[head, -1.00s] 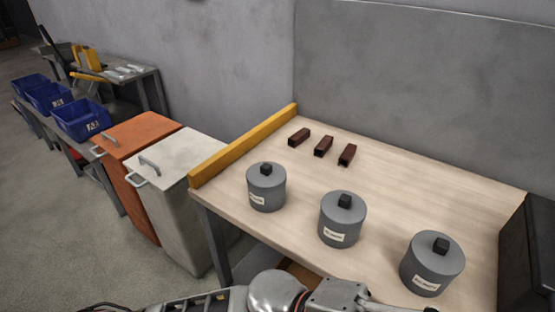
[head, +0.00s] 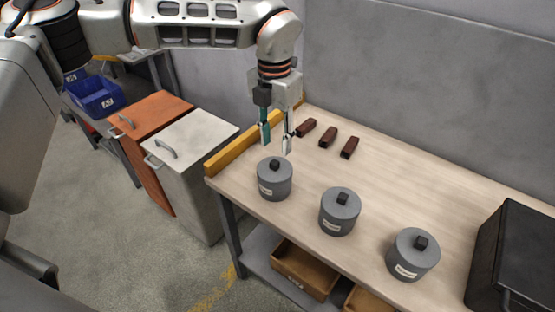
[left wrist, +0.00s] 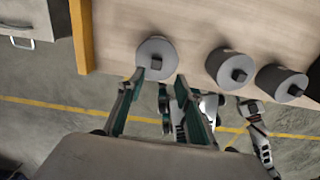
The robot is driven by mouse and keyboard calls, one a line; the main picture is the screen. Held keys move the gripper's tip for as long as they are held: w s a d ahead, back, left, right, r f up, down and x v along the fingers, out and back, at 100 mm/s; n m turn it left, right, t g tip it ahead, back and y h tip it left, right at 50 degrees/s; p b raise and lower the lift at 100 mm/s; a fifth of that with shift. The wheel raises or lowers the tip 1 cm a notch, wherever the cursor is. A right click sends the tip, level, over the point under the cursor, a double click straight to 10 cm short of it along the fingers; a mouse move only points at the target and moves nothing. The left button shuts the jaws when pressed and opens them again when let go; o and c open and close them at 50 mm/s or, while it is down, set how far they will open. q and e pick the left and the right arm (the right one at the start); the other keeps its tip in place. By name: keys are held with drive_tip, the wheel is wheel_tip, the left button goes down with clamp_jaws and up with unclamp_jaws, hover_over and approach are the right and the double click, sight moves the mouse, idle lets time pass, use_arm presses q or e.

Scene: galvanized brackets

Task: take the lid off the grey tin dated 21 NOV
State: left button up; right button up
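Three grey lidded tins with black square knobs stand on the wooden table: the left tin (head: 275,187), the middle tin (head: 339,218) and the right tin (head: 411,262). Each has a white label on its front, too small to read, so I cannot tell which is dated 21 NOV. All the lids are on. My left gripper (head: 276,143) points down, open and empty, above and slightly behind the left tin, apart from it. In the left wrist view the left tin (left wrist: 153,48) lies just beyond the open fingertips (left wrist: 159,80).
Several dark red-brown bars (head: 328,137) lie behind the tins. A yellow rail (head: 232,154) edges the table's left side. A black box (head: 517,255) stands at the right end. Orange (head: 147,110) and white bins (head: 200,140) stand left of the table. The table's back right is clear.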

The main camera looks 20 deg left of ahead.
sight(274, 162)
use_arm(q)
drive_tip(key=shift+w+a, duration=0.25)
drive_tip(key=shift+a, duration=0.15)
wheel_tip(274, 162, down, 7)
drive_tip(key=shift+s+d+f, duration=0.1)
drive_tip(key=shift+d+f, duration=0.05)
drive_tip(key=shift+f, duration=0.05)
clamp_jaws()
